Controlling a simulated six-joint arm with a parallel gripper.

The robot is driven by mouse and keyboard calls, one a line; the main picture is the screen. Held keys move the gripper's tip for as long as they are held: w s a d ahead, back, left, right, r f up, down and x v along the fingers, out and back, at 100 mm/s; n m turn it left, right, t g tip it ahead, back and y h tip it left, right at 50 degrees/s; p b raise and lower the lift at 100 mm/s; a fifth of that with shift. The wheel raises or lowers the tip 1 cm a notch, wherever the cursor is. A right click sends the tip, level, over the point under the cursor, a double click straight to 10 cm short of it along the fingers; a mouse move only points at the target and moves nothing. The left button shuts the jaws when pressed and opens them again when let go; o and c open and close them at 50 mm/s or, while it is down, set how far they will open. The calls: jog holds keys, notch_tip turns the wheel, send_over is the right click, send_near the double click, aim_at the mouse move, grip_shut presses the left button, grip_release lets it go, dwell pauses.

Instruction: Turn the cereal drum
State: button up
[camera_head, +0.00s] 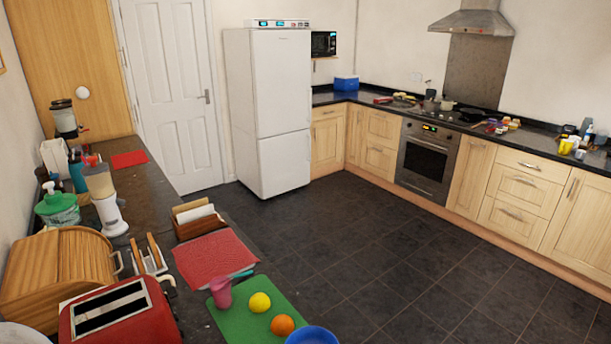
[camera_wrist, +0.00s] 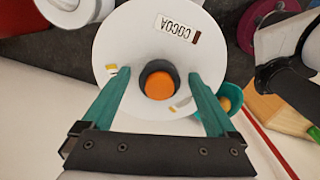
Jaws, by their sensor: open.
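In the wrist view, a round white face with a COCOA label (camera_wrist: 177,29) fills the upper middle, its lettering upside down. A dark ring (camera_wrist: 156,67) with an orange centre (camera_wrist: 160,86) sits in its middle. I take this to be the cereal drum, though its full shape is hidden. My gripper (camera_wrist: 160,76) is open, its teal fingers on either side of the dark ring and overlapping the white face. Contact cannot be told. The head view does not show my gripper. A dispenser with a tan container (camera_head: 99,182) stands there on the left counter; I cannot tell whether it is the same thing.
In the wrist view, a teal ring (camera_wrist: 236,94) lies close by my right finger. A wooden block (camera_wrist: 281,116) and a dark-ringed object (camera_wrist: 272,72) are further right. In the head view, a bread bin (camera_head: 62,265) and red toaster (camera_head: 120,312) crowd the near counter.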

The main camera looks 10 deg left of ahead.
notch_tip(320, 180, up, 16)
jog(key=shift+f, duration=0.15)
jog(key=w+d+f+m, duration=0.3)
jog(key=w+d+m, duration=0.1)
jog(key=d+m, duration=0.2)
jog(key=w+d+f+m, duration=0.3)
jog(key=w+d+m, duration=0.1)
jog(key=d+m, duration=0.3)
jog(key=s+d+f+m+y, duration=0.1)
jog(key=s+d+f+m, duration=0.1)
jog(key=d+f+m, duration=0.5)
jog(key=s+d+f+m, duration=0.3)
jog(key=d+f+m, duration=0.4)
jog(key=m, duration=0.8)
jog(key=shift+s+d+f+m+y, duration=0.2)
jog(key=shift+s+f+m+y, duration=0.1)
jog(key=shift+y, duration=0.1)
